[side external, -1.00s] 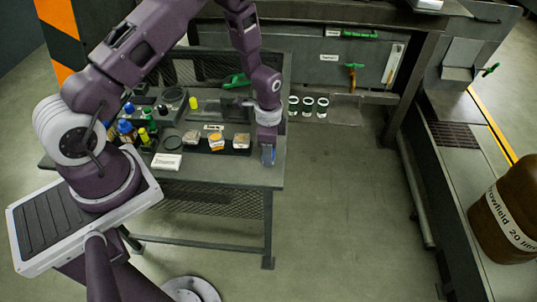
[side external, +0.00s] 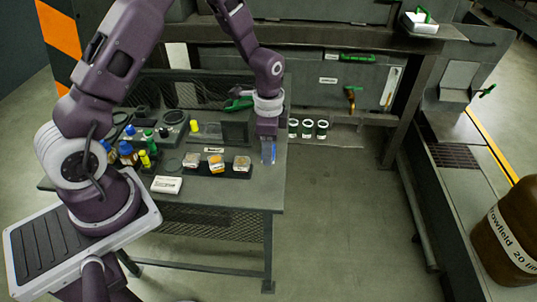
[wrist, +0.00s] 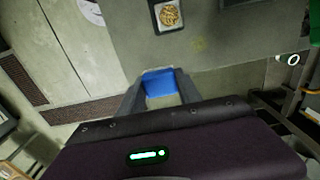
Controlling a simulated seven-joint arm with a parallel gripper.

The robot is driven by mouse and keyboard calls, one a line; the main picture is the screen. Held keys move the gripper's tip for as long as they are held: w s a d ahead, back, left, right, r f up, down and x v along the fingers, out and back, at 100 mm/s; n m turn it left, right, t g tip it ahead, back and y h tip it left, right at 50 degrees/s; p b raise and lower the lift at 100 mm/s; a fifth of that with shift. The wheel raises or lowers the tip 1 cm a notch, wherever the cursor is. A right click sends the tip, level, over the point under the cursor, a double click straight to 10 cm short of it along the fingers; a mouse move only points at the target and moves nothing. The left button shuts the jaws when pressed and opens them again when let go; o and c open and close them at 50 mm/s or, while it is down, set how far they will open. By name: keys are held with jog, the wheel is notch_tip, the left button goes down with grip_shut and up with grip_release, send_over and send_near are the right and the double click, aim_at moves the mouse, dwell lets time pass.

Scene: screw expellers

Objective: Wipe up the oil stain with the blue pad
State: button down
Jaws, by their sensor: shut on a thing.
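My gripper (side external: 268,158) is above the right end of the grey bench (side external: 230,193), pointing down. It is shut on the blue pad (wrist: 159,82), which sits between the two fingers in the wrist view. The pad also shows as a small blue patch (side external: 272,152) in the side external view. A faint yellowish spot (wrist: 200,44) on the bench in the wrist view looks like the oil stain. It lies up and right of the pad, apart from it. I cannot make out the stain in the side external view.
A black holder with several sample dishes (side external: 217,167) stands just left of my gripper. A white card (side external: 167,184), bottles (side external: 128,153) and a dark device (side external: 174,124) are further left. White-topped cups (side external: 307,129) stand behind right. The floor right of the bench is clear.

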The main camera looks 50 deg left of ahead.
aim_at(258, 159)
jog(key=c, duration=1.4)
grip_release()
jog(key=c, duration=0.6)
jog(key=w+a+f+n, duration=0.2)
jog(key=w+a+n, duration=0.2)
jog(key=a+n, duration=0.5)
jog(key=shift+s+a+f, duration=0.1)
jog(key=shift+s+f, duration=0.05)
jog(key=shift+f, duration=1.85)
jog(key=shift+s+a+f, duration=0.1)
jog(key=shift+f, duration=1.85)
jog(key=shift+w+d+f, duration=0.15)
jog(key=shift+w+d, duration=0.1)
jog(key=shift+w, duration=0.05)
jog(key=shift+c, duration=0.7)
jog(key=shift+w+d, duration=1.05)
jog(key=shift+d, duration=0.05)
jog(key=shift+s+a, duration=1.35)
notch_tip(258, 159, up, 8)
